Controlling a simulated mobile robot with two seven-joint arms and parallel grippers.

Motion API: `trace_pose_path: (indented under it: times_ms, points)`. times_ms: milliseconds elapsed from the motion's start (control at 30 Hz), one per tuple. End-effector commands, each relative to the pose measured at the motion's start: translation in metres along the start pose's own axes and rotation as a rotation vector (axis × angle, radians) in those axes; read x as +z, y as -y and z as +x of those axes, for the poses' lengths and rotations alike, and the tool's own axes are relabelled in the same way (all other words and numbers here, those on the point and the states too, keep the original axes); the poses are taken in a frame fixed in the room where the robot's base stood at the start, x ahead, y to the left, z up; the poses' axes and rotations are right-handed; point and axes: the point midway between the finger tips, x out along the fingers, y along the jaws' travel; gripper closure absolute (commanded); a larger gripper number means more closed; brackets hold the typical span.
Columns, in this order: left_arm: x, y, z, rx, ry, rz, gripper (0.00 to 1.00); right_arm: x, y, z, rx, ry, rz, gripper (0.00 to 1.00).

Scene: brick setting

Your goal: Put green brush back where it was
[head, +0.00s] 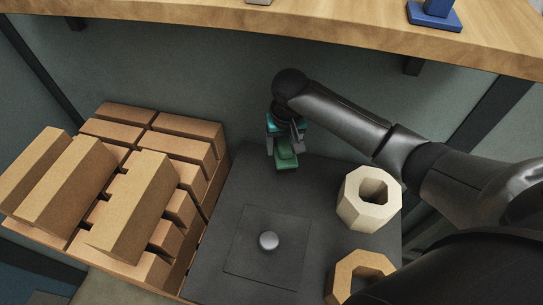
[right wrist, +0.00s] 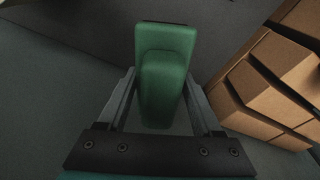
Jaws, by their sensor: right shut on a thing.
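The green brush (head: 287,160) is at the back of the dark grey work surface, below my right gripper (head: 285,148). In the right wrist view the green brush (right wrist: 165,75) stands between the two fingers of my right gripper (right wrist: 164,110), which is shut on it. From these views I cannot tell whether the brush touches the surface below. My left gripper does not show in either view.
Stacked tan bricks (head: 150,190) fill the left side. A pale hexagonal block (head: 352,209) and a tan one (head: 340,283) stand at the right. A round grey knob (head: 268,241) sits on a square panel. A wooden shelf (head: 300,22) with a blue object (head: 434,17) runs above.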

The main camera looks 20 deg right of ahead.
Motion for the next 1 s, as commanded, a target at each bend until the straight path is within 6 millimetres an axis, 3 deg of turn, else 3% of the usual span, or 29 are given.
trace_pose_path:
  times_ms: [133, 433, 633, 833, 1000]
  points:
    - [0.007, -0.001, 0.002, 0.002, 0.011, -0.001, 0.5, 0.001, 0.0, 0.006, 0.001, 0.002, 0.0, 0.94]
    - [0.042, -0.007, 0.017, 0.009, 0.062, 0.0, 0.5, 0.009, 0.0, 0.057, 0.001, 0.0, 0.0, 0.94]
    - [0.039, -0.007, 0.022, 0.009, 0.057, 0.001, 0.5, 0.011, 0.0, 0.071, 0.0, 0.0, -0.001, 0.94]
    - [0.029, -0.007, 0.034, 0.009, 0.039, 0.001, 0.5, 0.015, 0.0, 0.099, 0.001, 0.001, -0.001, 0.94]
    - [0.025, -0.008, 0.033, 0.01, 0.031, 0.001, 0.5, 0.015, 0.0, 0.099, 0.0, -0.001, -0.001, 0.94]
